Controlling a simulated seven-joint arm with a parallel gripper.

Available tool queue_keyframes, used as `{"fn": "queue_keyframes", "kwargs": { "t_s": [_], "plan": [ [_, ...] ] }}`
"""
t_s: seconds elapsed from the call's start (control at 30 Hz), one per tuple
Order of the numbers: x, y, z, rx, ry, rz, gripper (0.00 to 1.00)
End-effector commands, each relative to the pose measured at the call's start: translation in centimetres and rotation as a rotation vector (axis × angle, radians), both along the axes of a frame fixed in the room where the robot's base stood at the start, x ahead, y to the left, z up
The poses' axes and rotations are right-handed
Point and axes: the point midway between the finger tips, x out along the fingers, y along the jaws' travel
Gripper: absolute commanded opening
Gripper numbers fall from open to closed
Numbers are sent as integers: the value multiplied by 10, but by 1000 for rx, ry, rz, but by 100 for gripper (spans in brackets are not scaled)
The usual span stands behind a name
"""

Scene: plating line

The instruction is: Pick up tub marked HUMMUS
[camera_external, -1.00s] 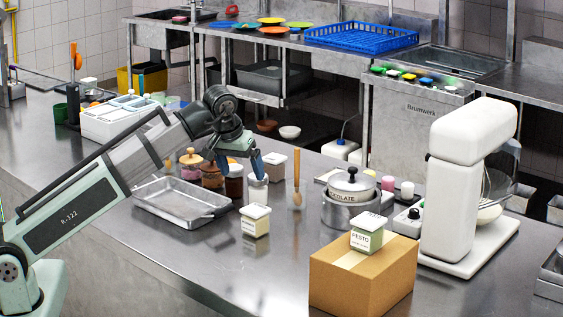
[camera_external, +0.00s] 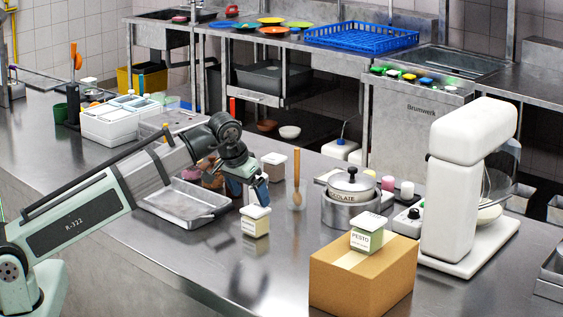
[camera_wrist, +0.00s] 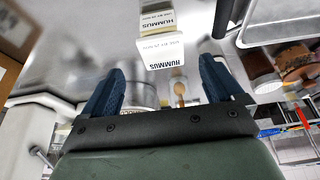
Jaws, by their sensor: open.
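The tub marked HUMMUS (camera_wrist: 158,38) has a white lid and a printed label, upside down at the top middle of the wrist view. In the external view the tub (camera_external: 255,222) stands upright on the steel counter, in front of the tray's right end. My gripper (camera_external: 258,193) is open and empty, just above and behind the tub's lid in that picture. In the wrist view its two blue fingers (camera_wrist: 161,66) are spread, with the tub beyond the gap between them. I see no contact with the tub.
A cardboard box (camera_external: 345,285) carries a PESTO tub (camera_external: 366,235) to the right. A metal tray (camera_external: 185,205) lies to the left, with jars behind. A lidded tub (camera_external: 273,168), a holder with a wooden utensil (camera_external: 297,185) and a pot (camera_external: 350,200) stand behind.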

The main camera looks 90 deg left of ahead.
Motion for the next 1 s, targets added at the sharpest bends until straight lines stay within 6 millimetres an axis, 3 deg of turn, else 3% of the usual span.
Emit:
{"fn": "queue_keyframes", "kwargs": {
  "t_s": [0.47,0.8,1.0],
  "plan": [
    [6,7,-21,-1,0,1,94],
    [15,20,-55,-1,1,0,94],
    [17,22,-62,0,0,1,94]
  ]
}}
